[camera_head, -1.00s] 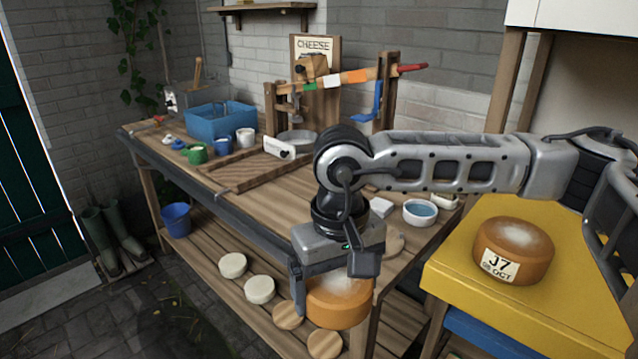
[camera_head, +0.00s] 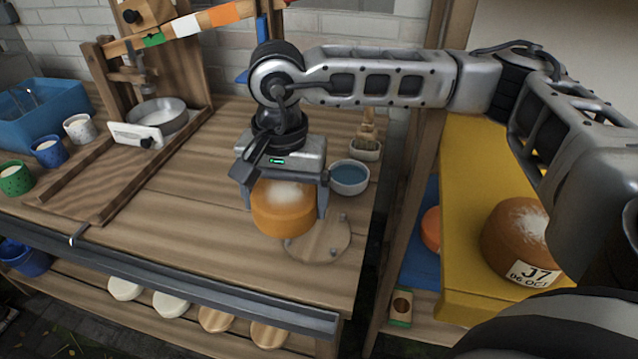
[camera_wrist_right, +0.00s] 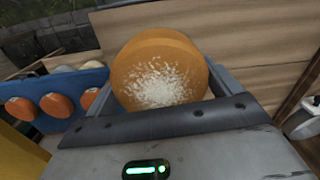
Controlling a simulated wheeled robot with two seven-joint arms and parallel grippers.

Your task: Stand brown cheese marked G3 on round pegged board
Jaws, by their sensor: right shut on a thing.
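My right gripper (camera_head: 284,203) is shut on a brown-orange cheese (camera_head: 282,222) with white powder on its top. The cheese also fills the middle of the right wrist view (camera_wrist_right: 160,80). No marking shows on its visible sides, so I cannot read a G3. The round pegged board (camera_head: 318,243) lies on the workbench near its front right corner, with small pegs showing. The cheese covers the board's left part in the head view. It appears to be held above the bench, up and left of the board's middle. My left gripper is not in view.
A cheese labelled J7 (camera_head: 520,240) sits on the yellow surface (camera_head: 465,190) at right. A blue-filled bowl (camera_head: 349,177) and a brush (camera_head: 366,140) stand behind the board. A wooden tray (camera_head: 100,195) and a metal pan (camera_head: 158,115) are left.

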